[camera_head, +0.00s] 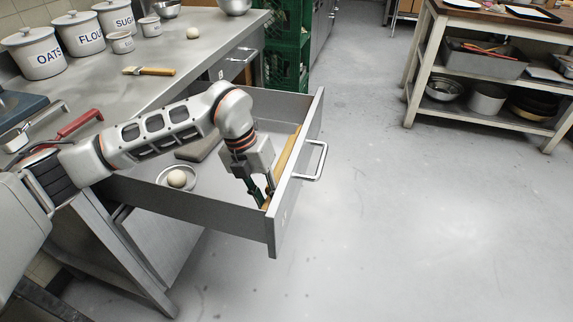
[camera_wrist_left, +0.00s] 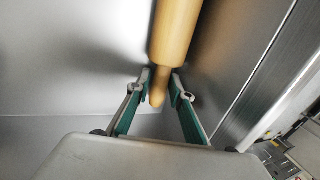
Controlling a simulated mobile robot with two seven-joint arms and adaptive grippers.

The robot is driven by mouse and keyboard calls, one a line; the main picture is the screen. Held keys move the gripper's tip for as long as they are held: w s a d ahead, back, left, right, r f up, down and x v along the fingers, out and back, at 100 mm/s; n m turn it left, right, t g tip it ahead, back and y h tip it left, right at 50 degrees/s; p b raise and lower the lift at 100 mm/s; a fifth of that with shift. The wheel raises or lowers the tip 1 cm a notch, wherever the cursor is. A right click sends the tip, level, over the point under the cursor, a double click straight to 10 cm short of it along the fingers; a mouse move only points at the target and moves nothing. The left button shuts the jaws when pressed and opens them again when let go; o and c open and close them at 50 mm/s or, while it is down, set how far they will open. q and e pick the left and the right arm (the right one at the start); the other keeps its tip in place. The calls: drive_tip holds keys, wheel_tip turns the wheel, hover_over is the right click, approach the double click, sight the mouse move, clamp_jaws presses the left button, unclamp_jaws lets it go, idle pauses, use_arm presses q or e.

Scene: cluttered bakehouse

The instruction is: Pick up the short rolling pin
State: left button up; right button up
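The short rolling pin (camera_head: 288,152) is light wood and lies in the open drawer, along the inside of its front panel. My left gripper (camera_head: 262,202) reaches down into the drawer at the pin's near end. In the left wrist view, the pin's thick body (camera_wrist_left: 175,30) runs up out of the picture, and its thin handle (camera_wrist_left: 158,90) is between the fingertips (camera_wrist_left: 160,84). The fingers lean inward and look shut on the handle from both sides. Part of the pin is hidden behind my gripper in the head view. My right gripper is not in view.
The drawer's front panel (camera_head: 300,185) with its handle is close beside my gripper. The counter (camera_head: 190,72) carries canisters and a brush (camera_head: 150,71).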

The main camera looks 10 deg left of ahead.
use_arm(q)
drive_tip(key=shift+r, duration=0.15)
drive_tip(key=c, duration=0.6)
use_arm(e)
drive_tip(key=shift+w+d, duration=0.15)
use_arm(q)
drive_tip(key=shift+r, duration=0.15)
